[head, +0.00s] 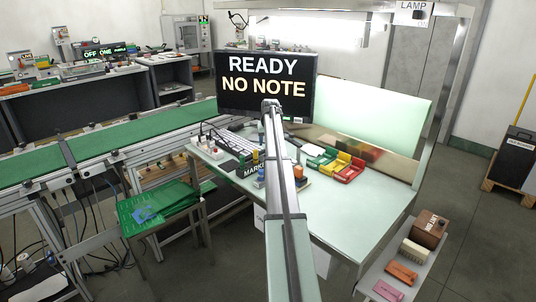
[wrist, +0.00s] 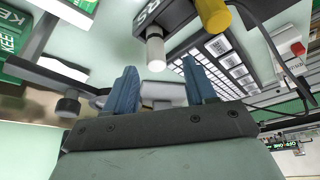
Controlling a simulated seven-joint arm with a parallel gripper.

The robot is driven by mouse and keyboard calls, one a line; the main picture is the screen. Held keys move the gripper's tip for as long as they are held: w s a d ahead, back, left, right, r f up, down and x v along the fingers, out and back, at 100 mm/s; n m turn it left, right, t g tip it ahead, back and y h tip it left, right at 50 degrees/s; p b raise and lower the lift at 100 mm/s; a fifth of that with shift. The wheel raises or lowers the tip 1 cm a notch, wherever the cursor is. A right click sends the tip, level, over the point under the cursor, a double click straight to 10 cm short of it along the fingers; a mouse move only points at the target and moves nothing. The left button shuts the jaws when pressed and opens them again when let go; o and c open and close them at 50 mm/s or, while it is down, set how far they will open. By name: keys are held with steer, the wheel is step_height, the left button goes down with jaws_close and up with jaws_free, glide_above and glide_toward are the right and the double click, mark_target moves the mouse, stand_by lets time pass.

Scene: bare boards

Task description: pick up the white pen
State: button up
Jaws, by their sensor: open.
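In the wrist view, a short white cylinder (wrist: 155,50), which looks like the white pen, sticks out of a dark holder (wrist: 165,18) with partly visible lettering. A yellow cylinder (wrist: 213,15) sticks out beside it to the right. My gripper (wrist: 160,78) is open, with two blue fingers spread apart. The white cylinder shows above the gap between the fingertips, apart from both. A pale grey shape lies behind the gap; I cannot tell what it is. In the head view, a dark holder marked MARK (head: 254,168) is partly hidden by my arm, and my fingers cannot be made out.
The pale bench (head: 340,217) carries a keyboard (head: 232,141) at the left and red, yellow and green bins (head: 345,167) at the right. A monitor (head: 262,80) stands at the back. The bench's front right is clear. A green conveyor (head: 110,137) runs along the left.

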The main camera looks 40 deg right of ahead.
steer(key=shift+x, duration=3.15)
steer(key=shift+s+d, duration=0.1)
steer(key=shift+d, duration=0.05)
steer(key=shift+c, duration=0.2)
jaws_close()
steer(key=shift+r, duration=0.15)
